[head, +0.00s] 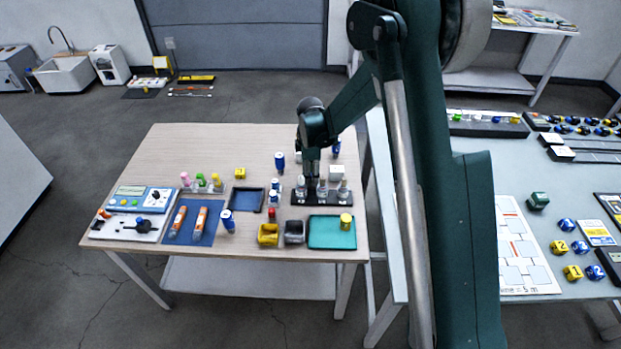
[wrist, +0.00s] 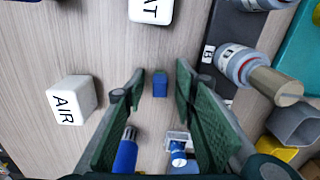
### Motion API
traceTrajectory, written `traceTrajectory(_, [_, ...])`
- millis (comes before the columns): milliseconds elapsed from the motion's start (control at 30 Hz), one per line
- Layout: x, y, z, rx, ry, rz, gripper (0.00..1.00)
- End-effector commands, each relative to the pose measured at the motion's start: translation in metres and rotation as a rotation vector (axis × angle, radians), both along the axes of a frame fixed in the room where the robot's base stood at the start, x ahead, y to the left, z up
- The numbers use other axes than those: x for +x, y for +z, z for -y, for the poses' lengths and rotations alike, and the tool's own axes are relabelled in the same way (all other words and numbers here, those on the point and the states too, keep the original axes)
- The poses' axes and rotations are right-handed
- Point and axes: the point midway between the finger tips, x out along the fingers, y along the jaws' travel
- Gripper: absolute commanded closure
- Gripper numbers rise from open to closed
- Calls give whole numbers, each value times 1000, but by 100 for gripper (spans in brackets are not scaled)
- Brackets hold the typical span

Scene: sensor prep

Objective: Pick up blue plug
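A small blue plug (wrist: 159,85) stands on the wooden table in the wrist view. It appears in the gap between the tips of my gripper (wrist: 160,78), with clear space on both sides. The green finger pads are apart and empty. Whether the tips are level with the plug or above it, I cannot tell. In the head view my gripper (head: 312,176) points down behind the dark rack with bottles, and I cannot make out the plug there.
A white AIR block (wrist: 72,101) and another lettered white block (wrist: 151,10) stand nearby. A bottle (wrist: 240,65) in the dark rack is close on the right. A teal tray (head: 328,243) and a yellow bin (head: 268,235) are in front.

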Motion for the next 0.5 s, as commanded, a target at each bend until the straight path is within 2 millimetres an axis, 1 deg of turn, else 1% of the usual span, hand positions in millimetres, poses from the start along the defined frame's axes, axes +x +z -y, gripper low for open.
traceTrajectory(233, [0, 0, 0, 0, 0, 0, 72])
traceTrajectory(267, [0, 0, 0, 0, 0, 0, 73])
traceTrajectory(433, [0, 0, 0, 0, 0, 0, 96])
traceTrajectory(467, [0, 0, 0, 0, 0, 0, 98])
traceTrajectory(500, [0, 0, 0, 0, 0, 0, 98])
